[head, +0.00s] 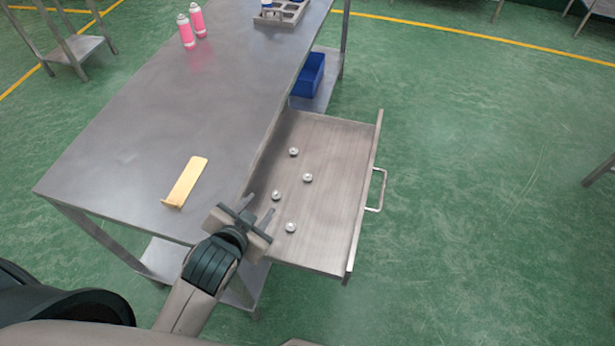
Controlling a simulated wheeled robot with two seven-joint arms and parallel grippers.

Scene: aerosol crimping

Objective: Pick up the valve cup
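Several small silvery valve cups lie apart from each other in the open drawer (335,215): one toward the back (294,152), one to the right of the middle (308,178), one to the left (276,195) and one nearest the front (291,227). My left gripper (257,207) is over the left edge of the drawer, close to the left valve cup. Its two dark fingers are apart with nothing seen between them. Its height above the drawer is hard to tell. My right gripper is out of view.
The metal table (150,125) stands left of the drawer. On it are a yellow strip-like piece (186,182), two pink cans (187,32) and a grey tray (262,20) at the back. A blue bin (308,75) sits on the lower shelf. The drawer's handle (380,190) sticks out right.

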